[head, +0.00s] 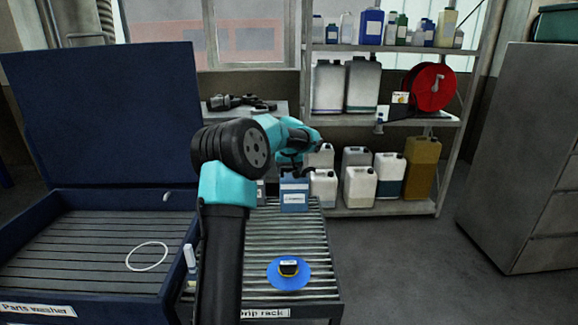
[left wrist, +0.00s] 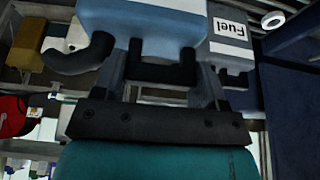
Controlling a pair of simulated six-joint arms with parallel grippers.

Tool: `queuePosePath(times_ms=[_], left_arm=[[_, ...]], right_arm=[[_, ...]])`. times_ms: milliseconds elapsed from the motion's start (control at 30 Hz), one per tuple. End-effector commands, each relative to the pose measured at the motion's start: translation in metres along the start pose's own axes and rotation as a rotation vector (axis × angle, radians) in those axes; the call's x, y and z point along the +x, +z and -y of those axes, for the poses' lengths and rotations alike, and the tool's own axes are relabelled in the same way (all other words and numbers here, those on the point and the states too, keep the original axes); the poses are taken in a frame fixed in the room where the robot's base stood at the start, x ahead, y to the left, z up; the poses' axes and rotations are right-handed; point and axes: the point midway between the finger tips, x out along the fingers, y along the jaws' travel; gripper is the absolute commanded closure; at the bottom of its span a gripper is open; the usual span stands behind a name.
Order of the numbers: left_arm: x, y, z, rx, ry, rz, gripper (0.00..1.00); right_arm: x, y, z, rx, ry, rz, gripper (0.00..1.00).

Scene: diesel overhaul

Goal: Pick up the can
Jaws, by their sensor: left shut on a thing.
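A blue can (head: 294,198) with a white label is at the far end of the drip rack (head: 300,238). In the left wrist view the can (left wrist: 150,22) fills the top middle, with its dark handle between my fingers. My left gripper (head: 291,172) is shut on this can from above; it also shows in the left wrist view (left wrist: 165,72). A grey can labelled Fuel (left wrist: 230,38) stands beside it; in the head view my arm mostly hides it. I cannot tell whether the blue can is touching the rack. My right gripper is not in view.
A blue disc (head: 289,274) with a small dark item lies on the rack's near end. The parts washer (head: 90,240) with raised lid stands left. A shelf (head: 385,209) with several jugs and a red reel (head: 430,88) is behind. A grey cabinet (head: 530,170) stands right.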

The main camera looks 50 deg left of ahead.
Motion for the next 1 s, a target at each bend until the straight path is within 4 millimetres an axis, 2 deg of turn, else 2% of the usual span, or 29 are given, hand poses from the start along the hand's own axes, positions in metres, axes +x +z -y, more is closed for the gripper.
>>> queuePosePath(times_ms=[33,200,400,967,1000], left_arm=[[-0.007,0.005,0.0,0.0,0.002,-0.004,0.72],[-0.015,0.024,0.0,0.001,0.002,-0.004,0.72],[-0.021,0.036,0.0,0.0,0.002,-0.003,0.72],[-0.023,0.039,0.0,-0.001,0.002,-0.004,0.72],[-0.023,0.039,0.0,-0.001,0.002,-0.004,0.35]], right_arm=[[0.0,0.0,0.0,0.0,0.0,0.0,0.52],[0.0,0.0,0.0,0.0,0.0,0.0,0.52],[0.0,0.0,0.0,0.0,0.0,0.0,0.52],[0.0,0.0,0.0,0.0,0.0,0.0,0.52],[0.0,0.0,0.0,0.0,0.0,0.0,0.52]])
